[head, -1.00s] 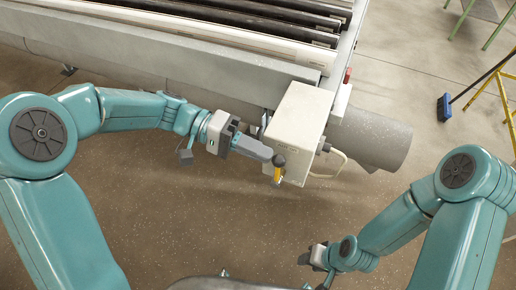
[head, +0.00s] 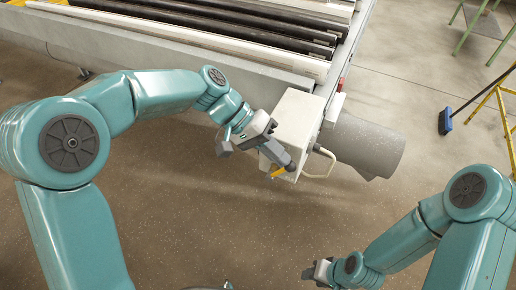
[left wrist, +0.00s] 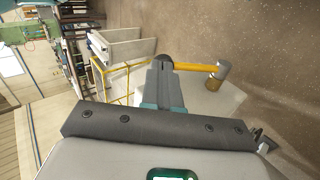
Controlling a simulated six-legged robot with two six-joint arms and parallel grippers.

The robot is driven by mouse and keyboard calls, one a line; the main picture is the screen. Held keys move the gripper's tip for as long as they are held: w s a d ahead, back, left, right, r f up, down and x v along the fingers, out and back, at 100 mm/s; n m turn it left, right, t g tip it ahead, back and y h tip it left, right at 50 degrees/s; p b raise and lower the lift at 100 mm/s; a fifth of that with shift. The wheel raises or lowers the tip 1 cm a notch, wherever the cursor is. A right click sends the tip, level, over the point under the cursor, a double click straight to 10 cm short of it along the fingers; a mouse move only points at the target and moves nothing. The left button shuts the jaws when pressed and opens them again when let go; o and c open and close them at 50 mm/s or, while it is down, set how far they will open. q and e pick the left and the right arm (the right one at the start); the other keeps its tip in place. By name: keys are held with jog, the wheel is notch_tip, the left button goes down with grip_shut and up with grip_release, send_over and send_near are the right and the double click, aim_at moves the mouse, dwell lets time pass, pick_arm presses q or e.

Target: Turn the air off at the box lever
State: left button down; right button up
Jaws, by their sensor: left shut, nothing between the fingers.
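The pale box (head: 297,118) is fixed at the near right end of the roller bench. Its yellow lever (head: 277,173) is on the near side, with a dark knob at the right end, and lies slanted across the picture. In the left wrist view the yellow lever (left wrist: 194,67) runs from the dark knob to a grey metal hub. My left gripper (head: 287,162) is shut and empty, its fingertips at the knob; they seem to touch it. My right gripper (head: 310,273) is low in the head view, away from the box; its fingers are too small to judge.
The roller bench (head: 190,62) fills the top left. A grey cylinder (head: 365,147) lies right of the box, with a pale hose (head: 330,165) near it. A blue broom (head: 445,121) and yellow frame stand far right. The floor in front is clear.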

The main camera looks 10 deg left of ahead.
aim_at(293, 164)
pick_arm(q)
jog(key=shift+s+d+r+y, duration=0.15)
jog(key=shift+s+d+y, duration=0.05)
jog(key=shift+d+y, duration=0.45)
jog(key=shift+w+d+f+t+y+p, duration=0.1)
jog(key=shift+d+f+t+y+p, duration=0.2)
jog(key=shift+y+p, duration=0.35)
jog(key=shift+d+f+t+y+p, duration=0.1)
jog(key=shift+d+f+y+p, duration=0.15)
jog(key=shift+d+y+p, duration=0.3)
jog(key=s+d+f+t+y+b, duration=0.1)
jog(key=d+f+t+y, duration=0.1)
jog(key=d+f+y, duration=0.3)
jog(key=shift+s+d+f+y, duration=0.15)
jog(key=shift+s+f+y, duration=0.3)
jog(key=shift+y, duration=0.6)
jog(key=shift+f, duration=0.3)
jog(key=shift+r, duration=0.1)
